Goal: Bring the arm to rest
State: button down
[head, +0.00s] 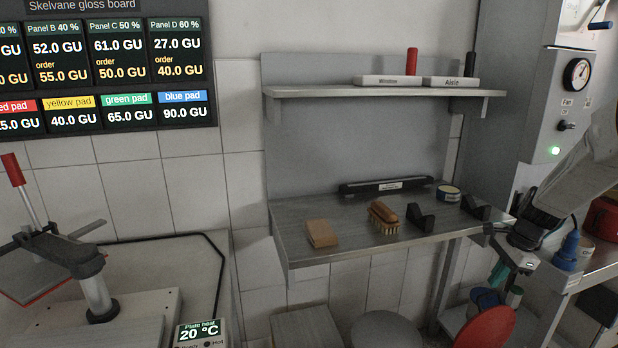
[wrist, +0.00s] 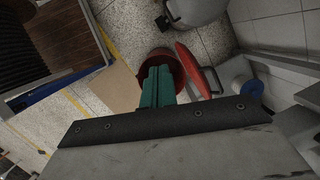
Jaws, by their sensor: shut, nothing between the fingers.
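My gripper (head: 499,274) hangs at the right in the head view, at the end of my arm, beside the right end of the steel bench. Its green fingers show in the wrist view (wrist: 157,88), closed together with nothing between them. They point down over a red bin (wrist: 166,66). Its red lid (wrist: 194,69) stands tilted beside it, and a red lid also shows at the lower right of the head view (head: 487,328).
The wall bench (head: 350,237) holds a tan block (head: 321,233), a wooden brush (head: 383,217), black holders (head: 420,217) and a tin (head: 448,193). A blue bottle (head: 567,252) stands close right of my gripper. A press (head: 92,270) is at the left.

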jog(key=s+a+r+n+h, duration=0.1)
jog(key=s+a+r+n, duration=0.5)
jog(key=s, duration=0.5)
jog(key=s+a+r+n+h, duration=0.1)
jog(key=s+a+r+n, duration=0.5)
jog(key=s, duration=0.6)
jog(key=s+a+r+n, duration=0.6)
jog(key=s+a, duration=0.3)
jog(key=s, duration=0.2)
jog(key=shift+s+n+t+h, duration=0.25)
jog(key=shift+n+t+h, duration=0.05)
jog(key=shift+n+h, duration=0.1)
jog(key=shift+d, duration=0.1)
